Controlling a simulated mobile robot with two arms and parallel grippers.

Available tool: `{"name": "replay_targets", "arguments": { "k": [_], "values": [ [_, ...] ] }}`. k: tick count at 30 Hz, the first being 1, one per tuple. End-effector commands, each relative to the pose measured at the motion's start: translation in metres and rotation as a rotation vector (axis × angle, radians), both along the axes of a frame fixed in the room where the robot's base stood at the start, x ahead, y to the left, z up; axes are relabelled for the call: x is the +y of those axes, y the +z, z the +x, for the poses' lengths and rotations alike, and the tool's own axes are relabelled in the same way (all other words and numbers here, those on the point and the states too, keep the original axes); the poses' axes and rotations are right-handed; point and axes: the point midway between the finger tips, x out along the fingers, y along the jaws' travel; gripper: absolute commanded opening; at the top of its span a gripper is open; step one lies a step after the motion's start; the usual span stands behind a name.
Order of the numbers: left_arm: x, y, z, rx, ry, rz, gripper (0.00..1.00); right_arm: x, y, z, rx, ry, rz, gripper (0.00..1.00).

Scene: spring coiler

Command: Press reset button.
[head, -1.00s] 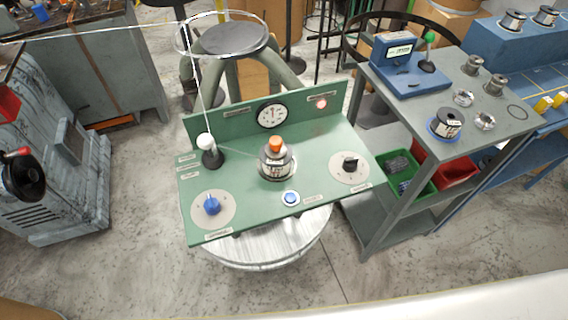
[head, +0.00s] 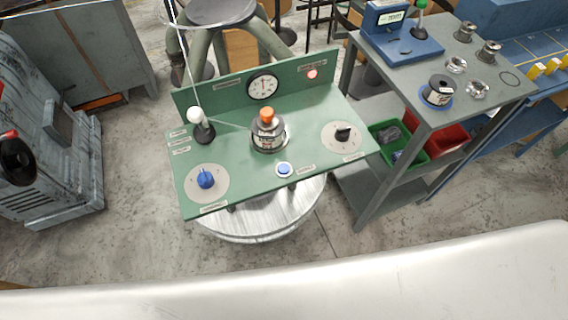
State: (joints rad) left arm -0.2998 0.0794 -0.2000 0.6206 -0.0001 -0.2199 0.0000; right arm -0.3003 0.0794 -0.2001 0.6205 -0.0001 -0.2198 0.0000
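A green control panel (head: 225,165) stands on a round white-grey stand in the head view. A small round blue button with a pale rim (head: 284,170) sits near its front edge, beside a label too small to read. A red-and-white round light or button (head: 312,74) is on the upright back plate at right. I cannot tell from the labels which one is the reset button. The panel also has a blue knob (head: 206,179), a black knob (head: 343,134), a white-topped lever (head: 197,118), a dial gauge (head: 263,86) and a spool with an orange top (head: 267,132). Neither gripper is in view.
A grey cart (head: 400,90) at right carries spools and a blue device (head: 400,40), with green and red bins below. A grey machine (head: 60,165) stands at left. A large pale surface (head: 300,285) crosses the bottom. Grey floor shows between.

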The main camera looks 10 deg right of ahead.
Motion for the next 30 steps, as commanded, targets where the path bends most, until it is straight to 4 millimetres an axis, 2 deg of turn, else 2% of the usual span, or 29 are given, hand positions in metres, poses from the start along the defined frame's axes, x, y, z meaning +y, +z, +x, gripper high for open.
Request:
{"name": "replay_targets", "arguments": {
  "k": [1,2,12,30],
  "values": [
    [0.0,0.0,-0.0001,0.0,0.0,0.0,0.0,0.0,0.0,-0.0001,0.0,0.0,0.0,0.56],
    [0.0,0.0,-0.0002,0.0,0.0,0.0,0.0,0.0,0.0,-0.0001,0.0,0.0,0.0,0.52],
    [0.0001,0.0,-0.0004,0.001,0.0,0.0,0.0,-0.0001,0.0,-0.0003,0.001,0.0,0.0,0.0],
    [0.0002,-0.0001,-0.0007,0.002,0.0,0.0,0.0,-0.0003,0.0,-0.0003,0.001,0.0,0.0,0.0]
  ]
}}
